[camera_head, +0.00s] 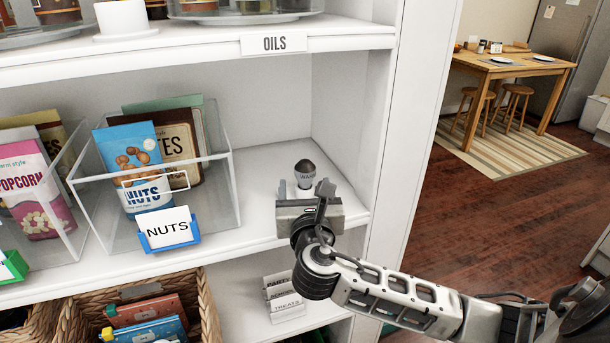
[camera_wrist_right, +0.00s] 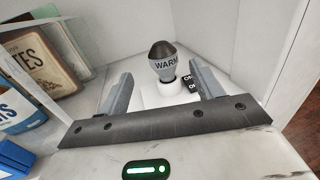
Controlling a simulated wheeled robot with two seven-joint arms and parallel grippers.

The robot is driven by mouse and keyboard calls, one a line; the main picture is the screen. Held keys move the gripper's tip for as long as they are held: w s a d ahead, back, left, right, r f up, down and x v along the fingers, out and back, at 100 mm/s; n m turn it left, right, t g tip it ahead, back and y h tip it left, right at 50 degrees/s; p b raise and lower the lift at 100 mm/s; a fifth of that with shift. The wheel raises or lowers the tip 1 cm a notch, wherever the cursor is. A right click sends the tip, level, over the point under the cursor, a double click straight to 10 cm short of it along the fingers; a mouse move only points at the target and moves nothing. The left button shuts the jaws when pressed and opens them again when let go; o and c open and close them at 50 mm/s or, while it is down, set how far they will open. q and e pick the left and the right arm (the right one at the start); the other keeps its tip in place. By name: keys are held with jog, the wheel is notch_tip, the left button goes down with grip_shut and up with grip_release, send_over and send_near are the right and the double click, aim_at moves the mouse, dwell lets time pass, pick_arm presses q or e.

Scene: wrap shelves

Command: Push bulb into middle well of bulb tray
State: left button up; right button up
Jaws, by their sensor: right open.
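The bulb (camera_head: 305,170) has a dark cap and a grey body marked "WARM". It stands upright at the right end of the middle shelf. In the right wrist view the bulb (camera_wrist_right: 162,62) sits in a white collar on the white bulb tray (camera_wrist_right: 152,99); which well this is cannot be told. My right gripper (camera_head: 303,188) is open, with its fingers pointing into the shelf. In the wrist view the bulb shows between and just beyond the fingertips (camera_wrist_right: 160,74), with gaps on both sides. The gripper hides most of the tray in the head view. My left gripper is out of view.
A clear bin (camera_head: 218,205) with a NUTS pouch (camera_head: 130,165) stands to the left. The shelf's right wall (camera_head: 352,125) is close beside the bulb. Small black tags (camera_wrist_right: 188,82) lie right of the bulb. The shelf behind it is bare.

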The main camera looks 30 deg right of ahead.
aim_at(306, 178)
jog(key=shift+d+f+x, duration=0.1)
jog(key=shift+f+x, duration=0.05)
jog(key=shift+x, duration=1.25)
jog(key=shift+d+f+x, duration=0.1)
jog(key=shift+x, duration=1.25)
jog(key=shift+s, duration=0.15)
jog(key=c, duration=1.1)
